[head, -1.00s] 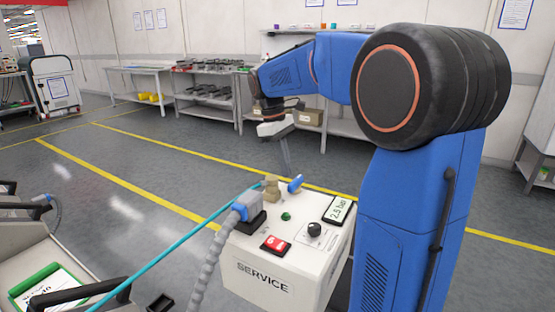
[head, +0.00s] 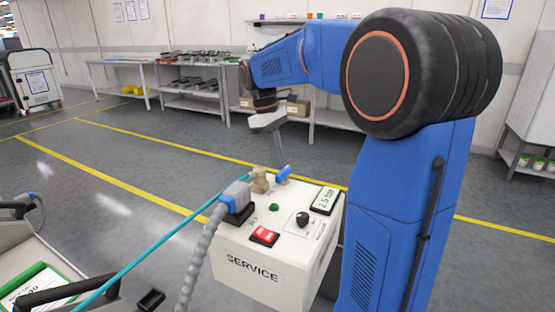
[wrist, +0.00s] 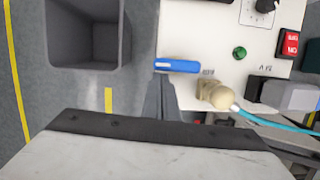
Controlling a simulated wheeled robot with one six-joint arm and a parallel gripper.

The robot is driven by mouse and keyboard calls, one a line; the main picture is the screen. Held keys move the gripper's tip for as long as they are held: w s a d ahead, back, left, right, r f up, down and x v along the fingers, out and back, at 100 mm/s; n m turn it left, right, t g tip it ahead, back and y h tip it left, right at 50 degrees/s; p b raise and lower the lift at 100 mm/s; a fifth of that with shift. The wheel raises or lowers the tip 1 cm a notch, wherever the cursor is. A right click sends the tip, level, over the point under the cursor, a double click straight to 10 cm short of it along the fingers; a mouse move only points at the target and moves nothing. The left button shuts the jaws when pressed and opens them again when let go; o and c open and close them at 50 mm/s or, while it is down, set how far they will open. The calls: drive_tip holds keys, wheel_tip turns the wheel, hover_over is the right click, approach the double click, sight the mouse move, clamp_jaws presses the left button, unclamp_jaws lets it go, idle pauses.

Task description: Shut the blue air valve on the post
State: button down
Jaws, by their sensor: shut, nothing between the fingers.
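The blue valve handle (head: 284,173) is at the back edge of the white SERVICE box (head: 225,250), beside a tan fitting (head: 260,181). In the wrist view the handle (wrist: 177,66) lies lengthwise across the picture, with the tan fitting (wrist: 213,94) to its lower right and a teal hose (wrist: 265,121) running from it. My gripper (head: 283,163) is shut and empty, pointing down at the handle. In the wrist view its fingers (wrist: 160,78) end right by the handle's left part. I cannot tell whether they touch it.
The box top carries a green button (head: 274,207), a red switch (head: 264,236), a black knob (head: 303,219) and a 2.5 bar display (head: 325,201). A grey plug (head: 236,194) with a ribbed hose stands at its left. A grey open bin (wrist: 88,62) shows in the wrist view.

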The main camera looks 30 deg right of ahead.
drive_tip(key=shift+d+m, duration=0.2)
drive_tip(key=shift+m, duration=0.3)
drive_tip(key=s+d+m+y, duration=0.1)
drive_tip(key=m, duration=0.4)
drive_tip(key=s+d+m+y, duration=0.1)
drive_tip(key=m, duration=0.4)
drive_tip(key=s+d+m+y, duration=0.1)
drive_tip(key=s+m, duration=0.1)
drive_tip(key=m, duration=0.3)
drive_tip(key=shift+s+d+t+y, duration=0.1)
drive_tip(key=shift+t+y, duration=0.2)
drive_tip(key=shift+s, duration=0.15)
idle(0.5)
drive_tip(key=w+d+r, duration=0.3)
drive_tip(key=d+r, duration=0.2)
drive_tip(key=r, duration=0.4)
drive_tip(key=shift+w+r, duration=0.35)
